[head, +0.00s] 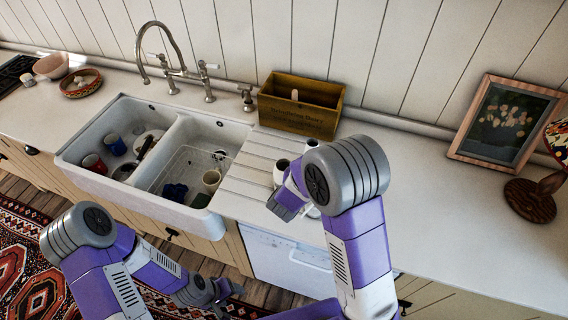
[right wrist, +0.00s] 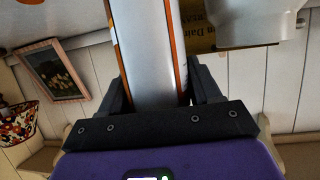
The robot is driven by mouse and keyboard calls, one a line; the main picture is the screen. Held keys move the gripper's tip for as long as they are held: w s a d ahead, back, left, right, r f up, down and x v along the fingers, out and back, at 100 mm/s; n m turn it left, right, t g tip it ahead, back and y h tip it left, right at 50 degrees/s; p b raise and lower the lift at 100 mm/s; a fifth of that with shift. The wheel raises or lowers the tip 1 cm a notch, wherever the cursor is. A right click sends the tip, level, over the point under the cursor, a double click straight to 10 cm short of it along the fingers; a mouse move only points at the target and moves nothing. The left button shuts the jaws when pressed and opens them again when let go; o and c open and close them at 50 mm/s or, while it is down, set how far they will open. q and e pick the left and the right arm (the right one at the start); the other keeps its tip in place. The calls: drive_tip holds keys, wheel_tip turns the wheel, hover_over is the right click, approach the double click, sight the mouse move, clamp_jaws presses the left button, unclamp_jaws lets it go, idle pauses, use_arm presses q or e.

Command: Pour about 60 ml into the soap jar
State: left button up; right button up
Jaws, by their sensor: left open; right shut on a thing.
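My right gripper (right wrist: 152,85) is shut on a white container with orange edges (right wrist: 148,50), seen close up in the right wrist view. Its top and bottom are out of that view. A white round-rimmed vessel (right wrist: 245,22) shows beside it. In the head view, two small white vessels with dark tops (head: 281,171) (head: 311,144) show by the drainboard, close to my right gripper (head: 284,206). My arm partly covers them, and I cannot tell which is the soap jar. Any liquid level is hidden. My left gripper (head: 215,298) is open and empty, low in front of the counter.
A double sink (head: 190,130) holds mugs, a wire rack and other dishes. A wooden box (head: 297,116) stands behind the drainboard (head: 250,172). A framed picture (head: 505,122) and a lamp (head: 530,198) stand at the right. The counter between (head: 440,190) is clear.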

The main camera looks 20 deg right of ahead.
drive_tip(key=shift+d+r+n+h+p, duration=0.1)
drive_tip(key=shift+r+n+h+p, duration=0.2)
drive_tip(key=shift+n+p, duration=0.4)
drive_tip(key=shift+s+d+f+n+g+h+p, duration=0.15)
drive_tip(key=shift+n+g+h+p, duration=0.25)
drive_tip(key=shift+n+h+p, duration=0.25)
drive_tip(key=shift+f+n, duration=0.1)
drive_tip(key=shift+n, duration=0.15)
drive_tip(key=shift+f+n+h, duration=0.3)
drive_tip(key=shift+n+h, duration=0.25)
drive_tip(key=shift+n, duration=0.35)
drive_tip(key=shift+s+d+f+n+h+b, duration=0.1)
drive_tip(key=shift+d+f+n+h+b, duration=0.1)
drive_tip(key=shift+f+n+b, duration=0.35)
drive_tip(key=shift+s+d+f+n+h+b, duration=0.1)
drive_tip(key=shift+f+n+h+b, duration=0.15)
drive_tip(key=shift+f, duration=0.45)
drive_tip(key=shift+s+d+f+n+h+b, duration=0.35)
drive_tip(key=shift+d+n+h+b, duration=0.1)
drive_tip(key=shift+n, duration=0.15)
drive_tip(key=shift+d+r+n+p, duration=0.1)
drive_tip(key=shift+r+n+p, duration=0.2)
drive_tip(key=shift+r+p, duration=0.25)
drive_tip(key=shift+s+d+r+n+h+p, duration=0.25)
drive_tip(key=shift+r+n+h+p, duration=0.2)
drive_tip(key=shift+r+n, duration=0.3)
drive_tip(key=shift+s+d+r+n+h+p, duration=0.15)
drive_tip(key=shift+d+r+n+h+p, duration=0.15)
drive_tip(key=shift+r+n+p, duration=0.45)
drive_tip(key=shift+n, duration=0.4)
